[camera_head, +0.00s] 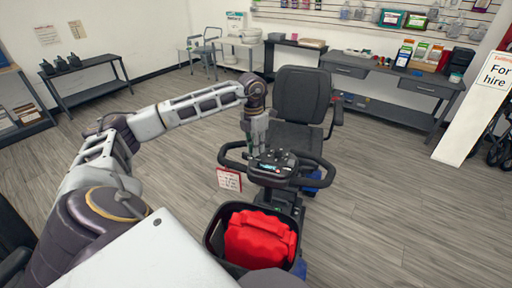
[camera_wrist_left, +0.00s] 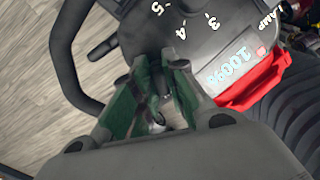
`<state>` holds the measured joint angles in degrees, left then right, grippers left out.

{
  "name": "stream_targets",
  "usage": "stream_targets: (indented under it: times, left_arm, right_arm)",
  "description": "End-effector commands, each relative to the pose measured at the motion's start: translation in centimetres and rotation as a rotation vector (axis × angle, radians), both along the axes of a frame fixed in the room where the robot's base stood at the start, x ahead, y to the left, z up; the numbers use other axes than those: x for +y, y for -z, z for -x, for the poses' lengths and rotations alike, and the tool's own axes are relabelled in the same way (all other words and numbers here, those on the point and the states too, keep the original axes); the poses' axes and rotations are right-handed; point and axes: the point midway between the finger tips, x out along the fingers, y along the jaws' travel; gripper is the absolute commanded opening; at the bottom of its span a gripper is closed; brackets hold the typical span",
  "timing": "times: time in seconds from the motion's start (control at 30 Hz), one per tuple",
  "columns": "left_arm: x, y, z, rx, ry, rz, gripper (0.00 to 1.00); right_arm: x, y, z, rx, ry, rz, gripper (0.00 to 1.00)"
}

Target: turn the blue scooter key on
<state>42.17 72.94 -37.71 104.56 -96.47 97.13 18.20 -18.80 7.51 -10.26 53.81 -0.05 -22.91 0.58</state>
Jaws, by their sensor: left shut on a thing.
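The blue scooter (camera_head: 311,189) stands in front of me with its dark seat facing me; blue body parts show low down. Its control console (camera_head: 272,168) sits between looped handlebars. In the left wrist view the console (camera_wrist_left: 185,30) has a dial with numbers and a lit 100% display. My left gripper (camera_head: 262,150) reaches down onto the far edge of the console. In the left wrist view its green-padded fingers (camera_wrist_left: 158,95) are closed in around a small metallic piece, which seems to be the key; it is mostly hidden. My right gripper is not in view.
A black front basket (camera_head: 213,238) holds a red bag (camera_head: 259,240). A red-edged tag (camera_head: 229,179) hangs at the left handlebar. A workbench (camera_head: 390,77) and a "For hire" board (camera_head: 478,100) stand behind right. Floor either side of the scooter is clear.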

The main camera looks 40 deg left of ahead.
Motion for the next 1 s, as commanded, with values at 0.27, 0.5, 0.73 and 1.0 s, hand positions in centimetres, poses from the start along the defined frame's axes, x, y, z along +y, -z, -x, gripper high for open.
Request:
stream_targets:
  times: [0.27, 0.5, 0.73, 1.0]
  left_arm:
    - [0.04, -0.09, -0.04, -0.002, 0.004, -0.001, 0.0]
    - [0.03, -0.06, -0.02, -0.001, 0.003, -0.001, 0.36]
    - [0.02, -0.03, 0.0, 0.0, 0.002, -0.001, 0.36]
    - [0.06, -0.7, -0.03, 0.0, 0.002, 0.0, 0.36]
  right_arm:
    - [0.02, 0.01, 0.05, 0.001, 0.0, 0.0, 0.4]
    - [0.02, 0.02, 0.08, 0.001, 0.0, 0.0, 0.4]
    - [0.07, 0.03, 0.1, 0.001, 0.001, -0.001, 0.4]
    - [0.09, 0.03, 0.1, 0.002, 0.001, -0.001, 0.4]
